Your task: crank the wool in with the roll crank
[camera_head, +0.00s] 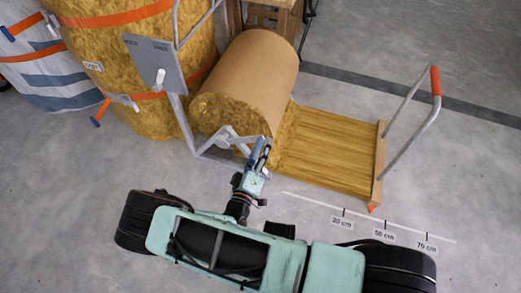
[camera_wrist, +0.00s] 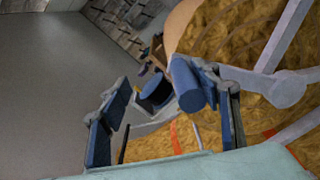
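A flat strip of yellow wool (camera_head: 325,150) runs from the roll to a wooden bar (camera_head: 379,165). In the wrist view, my gripper (camera_wrist: 170,125) has its fingers spread. A blue cylinder, apparently the crank grip (camera_wrist: 187,85), shows near the right finger; whether they touch is unclear. The crank arm (camera_wrist: 285,88) shows at right.
A floor scale (camera_head: 385,223) marked in centimetres lies in front of the bar, with a red pointer (camera_head: 373,208) on the bar's near end. A metal handle with an orange grip (camera_head: 436,80) rises from the bar. Large wool bales (camera_head: 130,60) stand at left. Floor at right is clear.

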